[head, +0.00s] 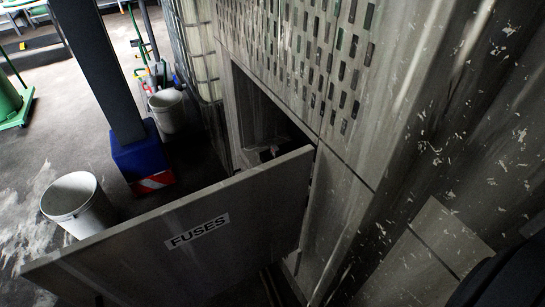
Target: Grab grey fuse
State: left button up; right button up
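An open grey metal door (235,222) labelled "FUSES" swings out from a tall grey cabinet (330,60). Behind its top edge is a dark recess (262,115) in the cabinet. A small dark shape (268,152) shows at the lower part of the recess, too dim to identify. I cannot make out a grey fuse; the door hides the lower part of the recess. Neither of my grippers is in view. A black rounded part at the bottom right corner may belong to my arm.
A white bucket (78,203) stands on the floor left of the door, and another bucket (170,110) stands farther back. A dark post (95,60) with a blue base (142,155) stands between them. The cabinet wall fills the right side.

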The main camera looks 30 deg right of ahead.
aim_at(275, 151)
jog(key=j+u, duration=0.4)
jog(key=i+j+u, duration=0.1)
jog(key=j+u, duration=0.3)
jog(key=i+j+u, duration=0.1)
jog(key=j+u, duration=0.3)
jog(key=i+j+u, duration=0.15)
jog(key=u, duration=0.25)
jog(key=i+j+z, duration=0.25)
jog(key=i, duration=0.25)
jog(key=i+j+z, duration=0.25)
jog(key=i+j, duration=0.2)
jog(key=i+l+z, duration=0.3)
jog(key=z, duration=0.2)
jog(key=i+l+z, duration=0.15)
jog(key=i+z, duration=0.15)
jog(key=z, duration=0.2)
jog(key=i+z, duration=0.3)
jog(key=z, duration=0.2)
jog(key=i+j+z, duration=0.1)
jog(key=i+z, duration=0.65)
jog(key=z, duration=0.15)
jog(key=i+z, duration=0.45)
jog(key=i+j+z, duration=0.2)
jog(key=z, duration=0.25)
jog(key=i+j+z, duration=0.25)
jog(key=z, duration=0.25)
jog(key=i+j+z, duration=0.2)
jog(key=j+z, duration=0.25)
